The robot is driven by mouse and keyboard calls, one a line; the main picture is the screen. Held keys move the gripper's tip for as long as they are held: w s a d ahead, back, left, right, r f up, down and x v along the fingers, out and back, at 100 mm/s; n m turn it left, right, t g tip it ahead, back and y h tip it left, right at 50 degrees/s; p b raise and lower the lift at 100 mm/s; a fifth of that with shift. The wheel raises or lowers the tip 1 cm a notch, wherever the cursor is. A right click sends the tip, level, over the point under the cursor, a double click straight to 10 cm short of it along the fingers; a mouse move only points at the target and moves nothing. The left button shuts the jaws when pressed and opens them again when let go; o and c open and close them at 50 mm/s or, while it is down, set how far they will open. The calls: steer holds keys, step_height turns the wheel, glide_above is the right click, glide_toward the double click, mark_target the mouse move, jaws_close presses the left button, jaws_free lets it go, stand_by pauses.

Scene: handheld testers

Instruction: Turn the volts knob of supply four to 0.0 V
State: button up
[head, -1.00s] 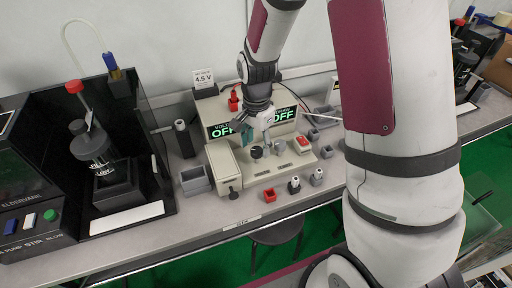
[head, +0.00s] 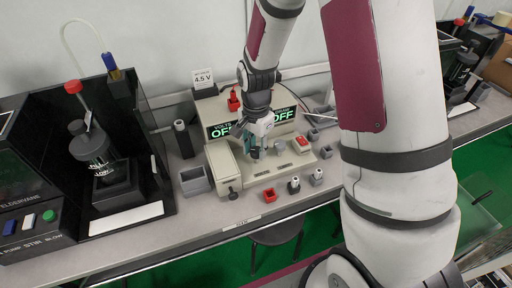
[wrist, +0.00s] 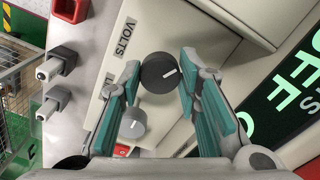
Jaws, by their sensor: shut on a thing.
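The supply (head: 268,168) is a beige bench unit whose green display (head: 222,131) reads OFF on both sides. In the head view my gripper (head: 258,152) covers the knob. A lighter grey knob (wrist: 132,123) is next to it, also seen in the head view (head: 279,146).
A red switch (head: 302,143) is right of the knobs. A grey bin (head: 195,181), a red block (head: 269,195) and small connectors (head: 294,185) stand around the supply. A dark stirring apparatus (head: 95,160) is at the left.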

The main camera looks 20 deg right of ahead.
steer(key=shift+n, duration=0.3)
steer(key=n+p, duration=0.1)
steer(key=n, duration=0.4)
steer(key=shift+n, duration=0.4)
steer(key=n, duration=0.5)
steer(key=shift+d+p, duration=0.1)
steer(key=shift+p, duration=0.25)
steer(key=n+p, duration=0.1)
steer(key=n, duration=0.5)
steer(key=shift+n, duration=0.4)
steer(key=n+p, duration=0.2)
steer(key=n, duration=0.3)
steer(key=shift+n, duration=0.4)
steer(key=o, duration=1.1)
steer(key=shift+o, duration=0.2)
